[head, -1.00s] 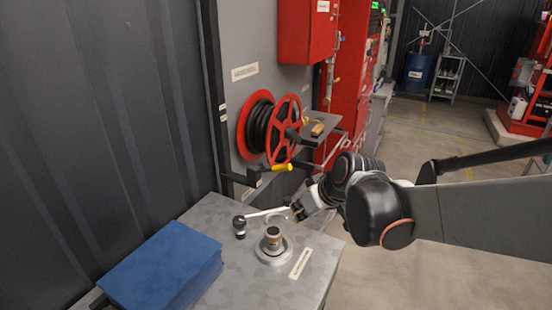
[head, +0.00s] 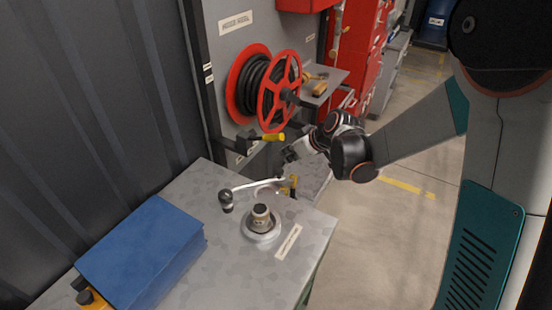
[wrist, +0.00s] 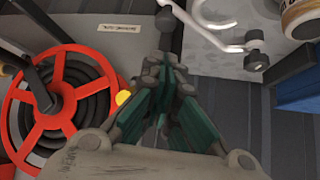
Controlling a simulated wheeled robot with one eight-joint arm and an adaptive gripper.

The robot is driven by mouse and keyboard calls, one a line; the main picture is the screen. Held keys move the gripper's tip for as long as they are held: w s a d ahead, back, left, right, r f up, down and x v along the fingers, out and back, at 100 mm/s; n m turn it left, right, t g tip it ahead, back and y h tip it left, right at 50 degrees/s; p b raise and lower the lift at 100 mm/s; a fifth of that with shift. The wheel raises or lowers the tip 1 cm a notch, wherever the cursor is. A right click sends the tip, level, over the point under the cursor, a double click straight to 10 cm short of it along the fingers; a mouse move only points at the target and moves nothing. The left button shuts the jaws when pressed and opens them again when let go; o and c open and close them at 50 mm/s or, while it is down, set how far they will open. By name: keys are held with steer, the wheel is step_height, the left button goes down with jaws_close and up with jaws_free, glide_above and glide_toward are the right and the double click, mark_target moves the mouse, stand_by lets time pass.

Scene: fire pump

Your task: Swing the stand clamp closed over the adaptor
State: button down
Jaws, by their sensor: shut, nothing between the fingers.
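In the wrist view the clamp (wrist: 205,37) crosses the top with dark knobs at both ends. My gripper (head: 289,154) is beyond the clamp's right end, shut and empty. Its fingertips (wrist: 166,60) meet just below a dark knob in the wrist view, apparently not touching it.
A red hose reel (head: 279,92) with a yellow-handled crank (head: 272,137) hangs on the panel behind the bench, close to my gripper's left. A blue box (head: 142,250) sits at the bench's left. A label (head: 288,242) lies right of the adaptor. Floor is open at right.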

steer(key=b+x, duration=0.2)
steer(key=x, duration=0.8)
steer(key=shift+s+d, duration=0.1)
steer(key=shift+s, duration=0.1)
